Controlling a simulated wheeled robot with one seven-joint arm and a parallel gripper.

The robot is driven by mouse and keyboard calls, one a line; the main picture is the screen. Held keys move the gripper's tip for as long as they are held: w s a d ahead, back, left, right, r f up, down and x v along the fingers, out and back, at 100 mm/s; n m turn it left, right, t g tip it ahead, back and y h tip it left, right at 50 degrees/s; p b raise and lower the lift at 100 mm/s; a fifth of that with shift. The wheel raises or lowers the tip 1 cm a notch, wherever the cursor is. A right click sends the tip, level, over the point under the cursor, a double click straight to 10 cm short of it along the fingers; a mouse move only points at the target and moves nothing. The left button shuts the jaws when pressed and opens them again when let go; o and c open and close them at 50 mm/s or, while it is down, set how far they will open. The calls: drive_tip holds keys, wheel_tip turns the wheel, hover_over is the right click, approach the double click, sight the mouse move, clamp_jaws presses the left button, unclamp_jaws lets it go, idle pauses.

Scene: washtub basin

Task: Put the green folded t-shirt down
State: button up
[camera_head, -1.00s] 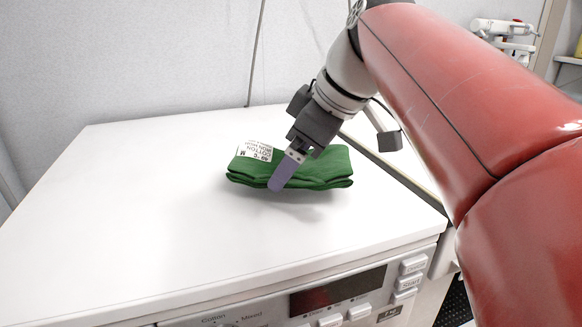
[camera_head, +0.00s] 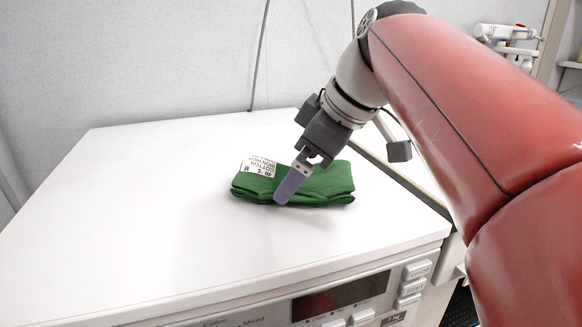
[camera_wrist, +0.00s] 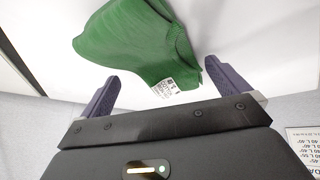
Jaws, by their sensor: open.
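The green folded t-shirt (camera_head: 325,184) lies on the white top of the washing machine (camera_head: 150,210), with its white care label facing up at the left.
The machine's front panel (camera_head: 340,298) with a dark display and buttons is below the top's front edge. A grey wall (camera_head: 150,60) stands behind. The top's left side is clear. A white device (camera_head: 505,38) is at the back right.

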drive_tip(key=p+v, duration=0.1)
drive_tip(key=v, duration=0.9)
drive_tip(key=shift+r, duration=0.25)
drive_tip(key=shift+s+d, duration=0.15)
